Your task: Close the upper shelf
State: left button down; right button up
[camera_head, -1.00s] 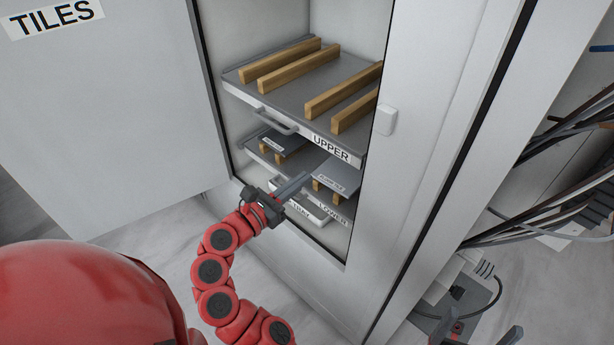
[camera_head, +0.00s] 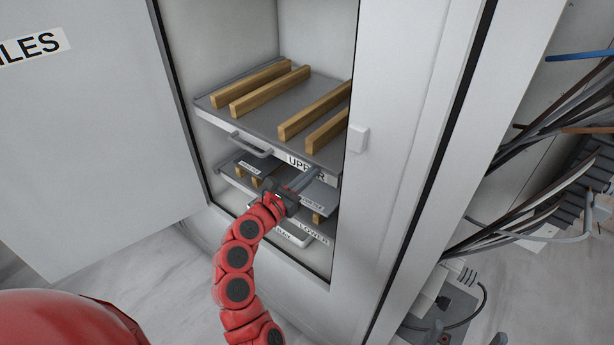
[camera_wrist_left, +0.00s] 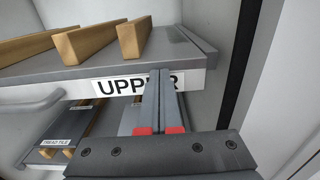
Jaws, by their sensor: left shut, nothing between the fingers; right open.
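The upper shelf (camera_head: 265,110) is a grey sliding tray with a white front, a handle (camera_head: 250,145) and an "UPPER" label. It stands out toward the cabinet opening, with several wooden bars on top. In the left wrist view its front (camera_wrist_left: 60,93) fills the middle. My left gripper (camera_head: 312,176) is shut and empty, with its fingertips at the right part of the label. In the left wrist view the fingers (camera_wrist_left: 160,90) overlap the label's last letters; I cannot tell whether they touch.
The lower shelf (camera_head: 310,232) with labelled tiles lies beneath the upper one. The open "TILES" door (camera_head: 90,140) stands at the left. The cabinet's right frame (camera_head: 390,150) is close to the gripper. Cables (camera_head: 560,150) hang at the right.

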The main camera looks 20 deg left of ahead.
aim_at(319, 162)
pick_arm(q)
jog(key=p+x, duration=0.2)
jog(key=x, duration=0.2)
jog(key=shift+w+a+p, duration=0.1)
jog(key=shift+p, duration=0.25)
jog(key=shift+r, duration=0.2)
jog(key=shift+r, duration=0.1)
